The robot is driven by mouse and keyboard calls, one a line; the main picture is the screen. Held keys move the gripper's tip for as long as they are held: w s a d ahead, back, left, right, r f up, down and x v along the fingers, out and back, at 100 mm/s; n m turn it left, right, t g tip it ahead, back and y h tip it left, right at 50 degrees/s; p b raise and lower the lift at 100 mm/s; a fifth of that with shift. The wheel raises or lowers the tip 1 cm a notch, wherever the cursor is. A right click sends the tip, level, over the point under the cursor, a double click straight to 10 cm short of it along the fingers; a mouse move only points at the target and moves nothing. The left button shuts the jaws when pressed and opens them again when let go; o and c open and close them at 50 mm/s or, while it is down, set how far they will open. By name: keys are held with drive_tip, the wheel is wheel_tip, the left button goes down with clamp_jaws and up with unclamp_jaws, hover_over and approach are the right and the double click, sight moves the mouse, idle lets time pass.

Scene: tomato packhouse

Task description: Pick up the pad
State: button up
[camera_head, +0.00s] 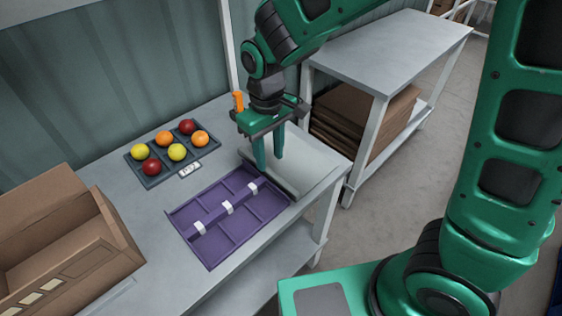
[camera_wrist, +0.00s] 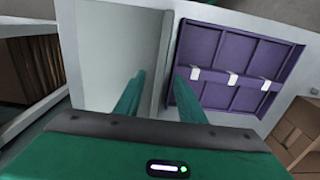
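No pad stands out for sure. The likeliest thing is a pale grey, flat rectangular piece (camera_head: 310,165) at the right end of the table, with a darker strip along its left side; in the wrist view it shows at left (camera_wrist: 108,50). My gripper (camera_head: 270,163) points down over this piece, fingers apart. In the wrist view my gripper (camera_wrist: 158,85) has the strip between its fingers, with nothing visibly held. Whether the fingertips touch it I cannot tell. A purple compartment tray (camera_head: 188,215) with white clips lies just left of it.
A dark tray (camera_head: 150,181) with several red, yellow and orange fruits lies at the back of the grey table (camera_head: 130,222). An open cardboard box (camera_head: 110,262) stands at the left. A shelf unit (camera_head: 395,45) with stacked flat cardboard stands behind at the right.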

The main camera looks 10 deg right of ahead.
sight(271, 172)
drive_tip(key=f, duration=0.5)
drive_tip(key=shift+s+d, duration=0.15)
drive_tip(key=shift+s, duration=0.05)
drive_tip(key=shift+w+f, duration=0.1)
drive_tip(key=shift+f, duration=0.1)
drive_tip(key=shift+r, duration=0.1)
clamp_jaws()
